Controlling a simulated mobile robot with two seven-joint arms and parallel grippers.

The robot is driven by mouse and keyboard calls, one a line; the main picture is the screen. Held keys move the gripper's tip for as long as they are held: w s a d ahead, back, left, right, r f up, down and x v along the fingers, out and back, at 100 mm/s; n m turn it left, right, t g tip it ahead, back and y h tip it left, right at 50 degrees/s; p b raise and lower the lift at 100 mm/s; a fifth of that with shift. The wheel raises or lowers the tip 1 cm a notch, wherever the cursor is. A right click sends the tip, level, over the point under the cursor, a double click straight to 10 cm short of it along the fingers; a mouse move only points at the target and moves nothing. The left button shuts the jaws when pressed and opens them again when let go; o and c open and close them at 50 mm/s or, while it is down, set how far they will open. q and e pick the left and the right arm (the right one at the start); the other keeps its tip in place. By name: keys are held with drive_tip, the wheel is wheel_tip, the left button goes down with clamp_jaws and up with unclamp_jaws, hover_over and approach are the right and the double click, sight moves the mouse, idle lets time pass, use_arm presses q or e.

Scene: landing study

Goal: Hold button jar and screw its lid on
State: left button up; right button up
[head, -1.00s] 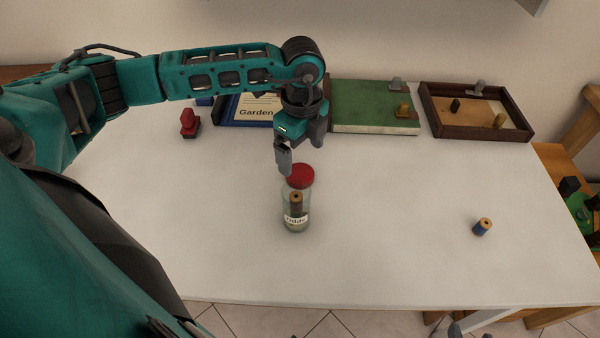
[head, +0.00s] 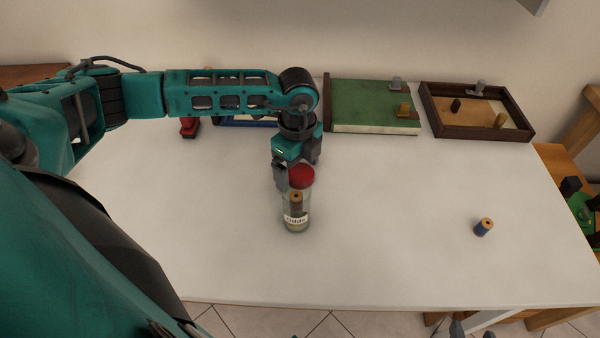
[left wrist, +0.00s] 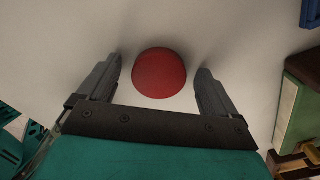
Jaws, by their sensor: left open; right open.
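The glass jar (head: 297,222) stands upright on the white table, with a label that seems to read "Odds" and a brown spool-like thing inside. The red lid (head: 302,176) shows at the jar's top; I cannot tell how firmly it sits. My left gripper (head: 290,182) is open and points down at the lid. In the left wrist view the lid (left wrist: 159,73) lies between the open fingers, apart from both, and the jar is hidden. Grey tips at the bottom edge of the head view seem to be my right gripper (head: 471,333), open and far from the jar.
A blue spool (head: 483,228) stands on the right of the table (head: 390,230). At the back are a red object (head: 189,128), a blue-edged book (head: 245,123), a green book (head: 370,105) and a brown tray (head: 432,112).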

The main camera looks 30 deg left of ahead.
sight(298, 171)
use_arm(q)
drive_tip(key=shift+c, duration=0.2)
drive_tip(key=c, duration=1.1)
drive_tip(key=shift+o, duration=0.2)
drive_tip(key=shift+r, duration=0.1)
wheel_tip(298, 171, up, 20)
drive_tip(key=p, duration=0.2)
